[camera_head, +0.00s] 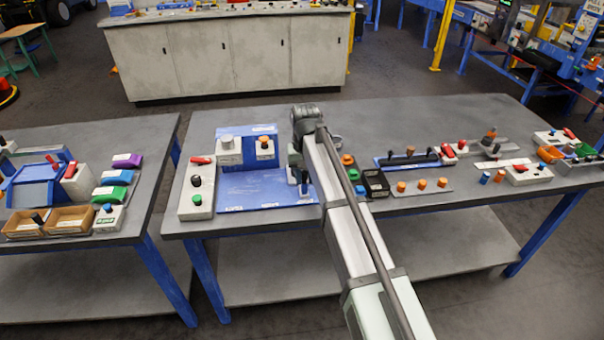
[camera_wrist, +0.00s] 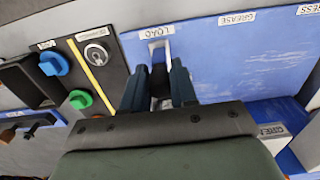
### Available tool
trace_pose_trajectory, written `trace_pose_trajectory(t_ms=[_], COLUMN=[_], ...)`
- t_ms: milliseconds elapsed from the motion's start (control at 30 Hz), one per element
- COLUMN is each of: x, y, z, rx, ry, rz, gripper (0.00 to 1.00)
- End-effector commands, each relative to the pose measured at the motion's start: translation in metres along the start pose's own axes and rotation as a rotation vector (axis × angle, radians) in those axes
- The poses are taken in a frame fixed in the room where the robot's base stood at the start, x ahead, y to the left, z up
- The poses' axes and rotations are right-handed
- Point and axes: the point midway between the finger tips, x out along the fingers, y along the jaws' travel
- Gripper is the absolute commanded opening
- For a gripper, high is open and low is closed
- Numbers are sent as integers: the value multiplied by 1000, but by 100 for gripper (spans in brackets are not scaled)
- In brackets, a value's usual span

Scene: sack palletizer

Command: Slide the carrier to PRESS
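My gripper (camera_wrist: 159,75) is over the blue board at its LOAD end. Its two dark fingers stand close together with a black knob-like part of the carrier (camera_wrist: 160,82) between them, and no clear gap shows. A pale metal piece (camera_wrist: 163,48) sticks out past the fingertips beside the LOAD label (camera_wrist: 156,32). The PRESS label (camera_wrist: 309,9) is partly cut off at the top right of the wrist view, with the GREASE label (camera_wrist: 237,18) between. In the head view my gripper (camera_head: 304,188) is at the board's right end, and the arm hides most of the carrier.
The blue board (camera_head: 250,188) is bare along its middle. Blocks with a grey knob (camera_head: 227,142) and an orange knob (camera_head: 264,143) stand at its back. A button box (camera_head: 196,190) stands at its left. A black tray (camera_head: 376,183) and knobs are right of my arm.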

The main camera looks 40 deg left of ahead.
Motion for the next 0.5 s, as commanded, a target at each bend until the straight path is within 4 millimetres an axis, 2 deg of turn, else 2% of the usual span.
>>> trace_pose_trajectory(t_ms=[33,267,500], x=[0,0,0], y=[0,0,-5], z=[0,0,0], rx=[0,0,-1], ry=[0,0,0], rz=[0,0,0], gripper=[22,0,0])
